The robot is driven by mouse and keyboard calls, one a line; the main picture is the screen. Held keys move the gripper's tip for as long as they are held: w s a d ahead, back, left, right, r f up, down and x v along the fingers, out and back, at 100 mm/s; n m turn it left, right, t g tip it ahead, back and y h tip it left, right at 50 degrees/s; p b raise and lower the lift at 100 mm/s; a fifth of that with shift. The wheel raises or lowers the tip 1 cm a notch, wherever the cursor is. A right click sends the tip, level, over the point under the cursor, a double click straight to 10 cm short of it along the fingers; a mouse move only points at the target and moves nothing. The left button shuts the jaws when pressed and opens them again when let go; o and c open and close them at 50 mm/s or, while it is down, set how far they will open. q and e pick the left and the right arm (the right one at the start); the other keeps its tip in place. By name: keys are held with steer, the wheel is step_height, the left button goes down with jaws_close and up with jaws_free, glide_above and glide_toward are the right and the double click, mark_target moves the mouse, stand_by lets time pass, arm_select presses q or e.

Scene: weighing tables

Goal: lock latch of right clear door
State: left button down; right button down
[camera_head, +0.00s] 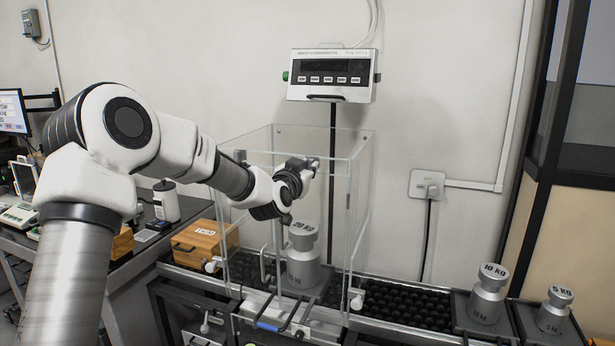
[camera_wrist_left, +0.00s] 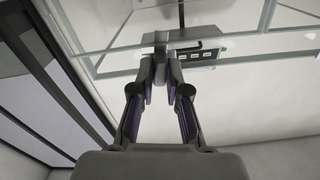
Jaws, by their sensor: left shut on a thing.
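A clear box (camera_head: 362,215) with transparent doors stands around a 20 kg weight (camera_head: 303,262) on the weighing station. My left gripper (camera_head: 309,166) reaches the top front edge of the box, near its middle. In the left wrist view, my left gripper (camera_wrist_left: 161,62) has its fingertips shut on the small grey latch (camera_wrist_left: 161,40) at the top of the clear door (camera_wrist_left: 110,62). A dark bar extends from there to the right. The fingers hide part of the latch, and I cannot tell whether it is locked. My right gripper is not in view.
A scale display (camera_head: 332,76) hangs on the wall above the box. A 10 kg weight (camera_head: 487,298) and a 5 kg weight (camera_head: 555,312) stand at the right. A wooden case (camera_head: 205,245) sits left of the box. A dark-framed partition (camera_head: 545,150) rises at the far right.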

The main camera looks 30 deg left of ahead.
arm_select(q)
steer(key=shift+n+b, duration=0.6)
steer(key=shift+n, duration=0.5)
steer(key=c, duration=1.2)
jaws_free()
steer(key=shift+o, duration=0.2)
steer(key=v, duration=1.2)
